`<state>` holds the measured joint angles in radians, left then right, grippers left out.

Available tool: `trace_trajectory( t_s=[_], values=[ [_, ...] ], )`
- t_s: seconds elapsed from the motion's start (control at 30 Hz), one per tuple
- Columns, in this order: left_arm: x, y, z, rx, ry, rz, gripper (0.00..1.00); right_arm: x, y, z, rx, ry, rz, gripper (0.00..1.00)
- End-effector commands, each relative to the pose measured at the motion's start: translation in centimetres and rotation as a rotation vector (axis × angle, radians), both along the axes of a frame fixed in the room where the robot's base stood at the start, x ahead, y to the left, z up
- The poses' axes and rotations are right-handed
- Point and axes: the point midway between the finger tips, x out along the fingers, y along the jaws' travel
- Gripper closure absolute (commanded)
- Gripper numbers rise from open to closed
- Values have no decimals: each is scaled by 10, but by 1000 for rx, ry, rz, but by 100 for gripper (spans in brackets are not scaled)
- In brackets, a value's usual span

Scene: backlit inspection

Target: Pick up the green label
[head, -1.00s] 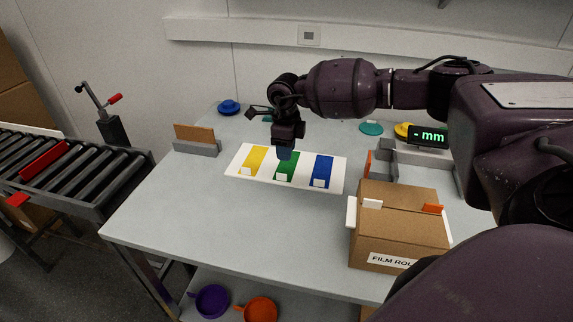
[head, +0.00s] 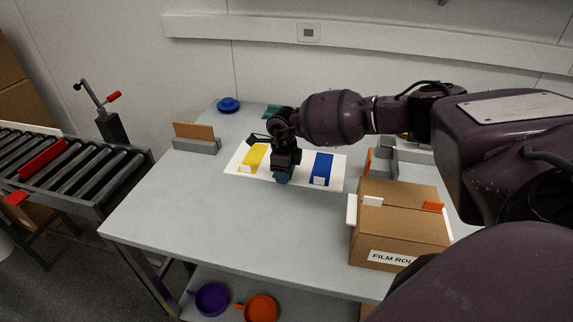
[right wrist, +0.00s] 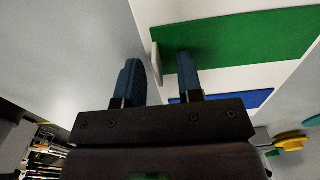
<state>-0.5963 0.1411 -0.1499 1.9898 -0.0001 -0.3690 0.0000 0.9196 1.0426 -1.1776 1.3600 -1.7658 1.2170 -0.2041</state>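The green label (right wrist: 240,42) is a green strip on a white sheet (head: 337,172); in the head view my right gripper hides it. A small white tab (right wrist: 155,58) stands at the strip's end in the right wrist view. My right gripper (head: 282,179) is low over the middle of the sheet, between the yellow strip (head: 254,157) and the blue strip (head: 321,168). In the right wrist view its two blue fingers (right wrist: 159,65) are apart, with the tab showing between them. I cannot tell whether they touch it. My left gripper is not in view.
A cardboard box (head: 402,225) stands at the table's right front. A grey holder with a brown panel (head: 195,137) is at the back left. A blue knobbed disc (head: 228,105) lies at the back. The table's left front is clear. A roller conveyor (head: 75,170) stands at left.

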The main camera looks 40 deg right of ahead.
Motion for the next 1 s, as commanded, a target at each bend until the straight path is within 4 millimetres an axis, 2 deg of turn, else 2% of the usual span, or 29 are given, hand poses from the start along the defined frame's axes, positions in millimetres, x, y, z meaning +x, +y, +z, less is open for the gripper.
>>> trace_trajectory(
  t_s=[0.07, 0.3, 0.73, 0.87, 1.0],
  values=[
    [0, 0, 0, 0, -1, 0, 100, 0, 0, 0, 0, 0, 0, 66],
    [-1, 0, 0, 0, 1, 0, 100, 0, 0, 0, 0, 0, 0, 100],
    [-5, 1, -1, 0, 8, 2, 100, 0, 0, 5, 1, -1, 1, 100],
    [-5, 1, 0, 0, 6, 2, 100, 1, 0, 20, 0, -1, 0, 100],
    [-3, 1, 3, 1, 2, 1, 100, 1, 0, 48, 0, -4, 0, 100]
  ],
)
